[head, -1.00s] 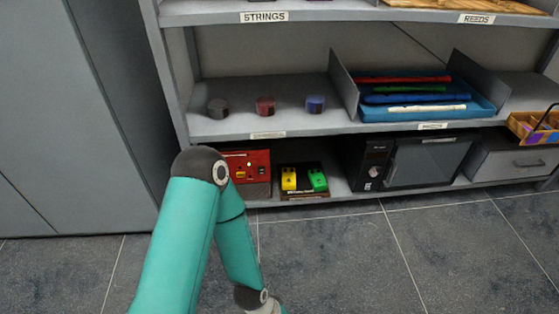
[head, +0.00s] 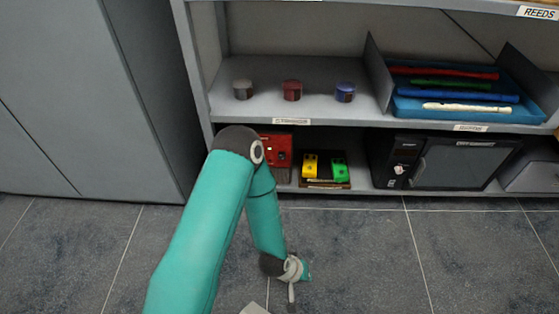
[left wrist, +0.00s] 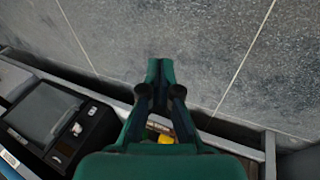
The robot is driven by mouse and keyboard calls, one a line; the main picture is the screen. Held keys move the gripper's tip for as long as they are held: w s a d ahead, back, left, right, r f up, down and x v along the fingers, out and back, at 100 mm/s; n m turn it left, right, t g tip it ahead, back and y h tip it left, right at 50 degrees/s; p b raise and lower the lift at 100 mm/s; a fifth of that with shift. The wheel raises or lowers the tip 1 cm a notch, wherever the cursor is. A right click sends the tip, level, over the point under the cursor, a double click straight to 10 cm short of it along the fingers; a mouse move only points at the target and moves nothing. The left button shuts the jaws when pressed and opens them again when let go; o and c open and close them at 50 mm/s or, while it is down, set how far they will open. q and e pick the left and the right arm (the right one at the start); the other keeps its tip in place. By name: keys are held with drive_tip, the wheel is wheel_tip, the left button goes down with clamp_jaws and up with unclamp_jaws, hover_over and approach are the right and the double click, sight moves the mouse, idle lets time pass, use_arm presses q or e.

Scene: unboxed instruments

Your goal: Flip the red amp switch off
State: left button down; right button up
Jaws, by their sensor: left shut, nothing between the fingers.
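The red amp (head: 279,150) stands on the bottom shelf in the head view, at its left end. My left arm's elbow covers its left part. Its switch is too small to make out. My left gripper (head: 304,270) hangs low over the floor in front of the shelf, apart from the amp. In the left wrist view, my left gripper (left wrist: 160,64) is shut and empty, its tips seen against the grey floor. I cannot make out the red amp in that view. My right gripper is not in view.
A yellow pedal (head: 310,166) and a green pedal (head: 339,169) sit right of the amp. A black cabinet with a window (head: 461,166) stands further right. Jars and a blue tray (head: 450,112) are on the shelf above.

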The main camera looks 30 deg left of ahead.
sight(281, 156)
use_arm(q)
drive_tip(key=w+a+f+n+t+y, duration=0.1)
drive_tip(key=w+a+n+t+y, duration=0.35)
drive_tip(key=w, duration=0.65)
drive_tip(key=w+a+r+n+t+y+p, duration=0.1)
drive_tip(key=w+a+r+n+t+y, duration=0.1)
drive_tip(key=a+n, duration=0.5)
drive_tip(key=w+a+r+n+t+y+p, duration=0.1)
drive_tip(key=w+a+r+n+t+y, duration=0.2)
drive_tip(key=a+n+t+y, duration=0.3)
drive_tip(key=shift+a+r+n, duration=0.55)
drive_tip(key=shift+a+r, duration=0.35)
drive_tip(key=shift+a, duration=0.2)
drive_tip(key=shift+y, duration=0.25)
drive_tip(key=b+x, duration=0.5)
drive_tip(key=x, duration=0.7)
drive_tip(key=shift+w+a+f, duration=0.1)
drive_tip(key=shift+w+a, duration=0.05)
drive_tip(key=shift+w, duration=0.1)
drive_tip(key=shift+w+a, duration=0.3)
drive_tip(key=shift+w, duration=0.25)
drive_tip(key=shift+r, duration=0.2)
drive_tip(key=shift+a, duration=0.1)
